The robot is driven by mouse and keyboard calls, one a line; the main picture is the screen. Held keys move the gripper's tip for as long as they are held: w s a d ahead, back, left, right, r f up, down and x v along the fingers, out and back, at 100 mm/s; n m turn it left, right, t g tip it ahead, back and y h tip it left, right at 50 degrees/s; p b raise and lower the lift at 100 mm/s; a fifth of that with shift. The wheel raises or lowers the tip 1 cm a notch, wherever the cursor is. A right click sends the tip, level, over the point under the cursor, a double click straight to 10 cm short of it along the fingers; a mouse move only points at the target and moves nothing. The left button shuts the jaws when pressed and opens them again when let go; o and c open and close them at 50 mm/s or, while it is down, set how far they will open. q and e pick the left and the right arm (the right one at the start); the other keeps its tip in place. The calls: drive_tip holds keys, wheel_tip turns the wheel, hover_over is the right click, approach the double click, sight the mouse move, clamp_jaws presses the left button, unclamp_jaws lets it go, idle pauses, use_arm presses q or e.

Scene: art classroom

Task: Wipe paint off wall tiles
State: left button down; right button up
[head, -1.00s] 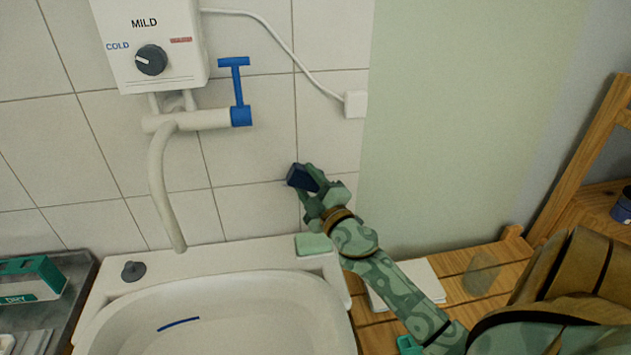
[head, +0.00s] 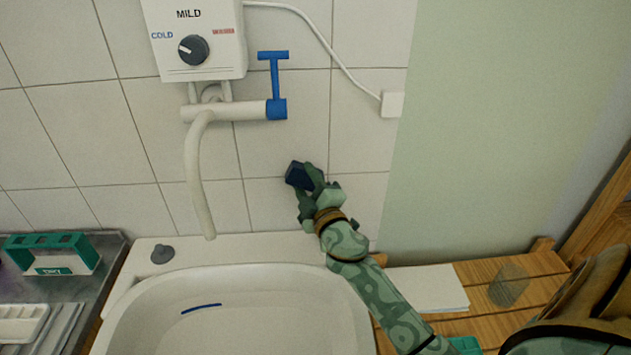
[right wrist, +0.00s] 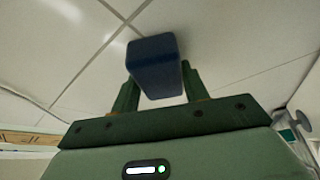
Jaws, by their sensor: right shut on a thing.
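White wall tiles (head: 290,140) with grey joints rise behind the sink. No paint is clear on the tiles in sight. My right gripper (head: 306,187) is shut on a dark blue block (head: 297,174), in front of the tiles below and right of the tap. The right wrist view shows the block (right wrist: 155,68) between the two green fingers of the gripper (right wrist: 160,88), with tiles behind it. Whether the block touches the wall cannot be told. The block and gripper hide a little of the tiles. My left gripper is not in view.
A white basin (head: 240,310) with a dark blue streak stands below. A tap with a blue lever (head: 275,75) and a white heater box (head: 195,55) hang above. A green caddy (head: 55,255) stands left; paper (head: 425,288) lies on the slatted wood at right.

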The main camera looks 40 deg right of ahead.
drive_tip(key=s+a, duration=0.3)
drive_tip(key=s, duration=0.2)
idle(0.5)
drive_tip(key=shift+s, duration=0.1)
drive_tip(key=shift+s+a, duration=0.45)
drive_tip(key=shift+s, duration=0.2)
drive_tip(key=shift+s+a, duration=0.4)
drive_tip(key=shift+s, duration=0.2)
